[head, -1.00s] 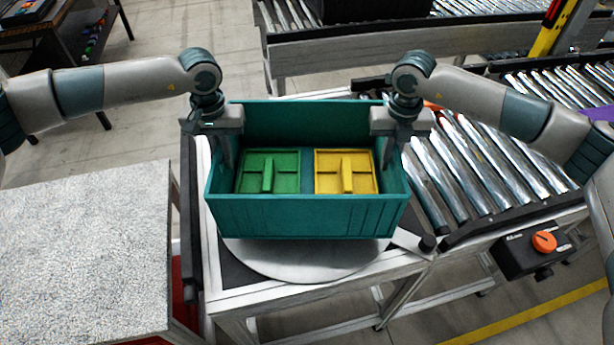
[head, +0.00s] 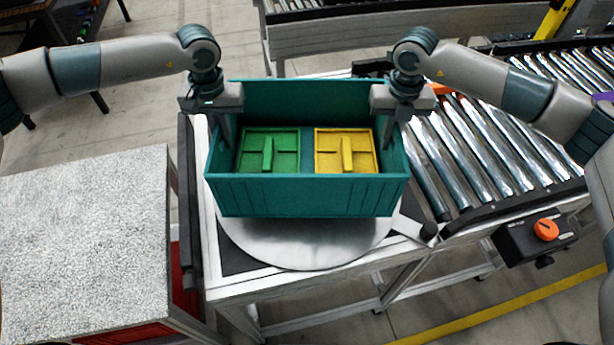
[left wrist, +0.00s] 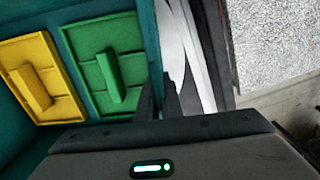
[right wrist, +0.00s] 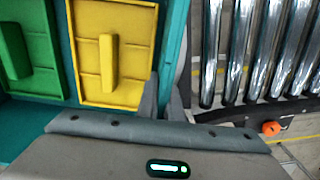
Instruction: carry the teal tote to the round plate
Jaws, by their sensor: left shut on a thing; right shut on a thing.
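The teal tote (head: 312,198) is held level between my two grippers, over the round plate (head: 300,244). Whether it touches the plate is hard to tell. A green divided tray (head: 257,151) and a yellow divided tray (head: 330,164) lie inside it. My left gripper (head: 226,140) is shut on the tote's left wall, and my right gripper (head: 388,138) is shut on its right wall. The green tray shows in the left wrist view (left wrist: 92,60), and the yellow one in the right wrist view (right wrist: 88,55). The tote hides the rear of the plate.
A roller conveyor (head: 470,150) runs along the right. A control box with an orange knob (head: 546,230) sits at the lower right. A speckled grey-topped table (head: 80,240) stands at the left, separated by a gap from the plate's metal frame (head: 235,290).

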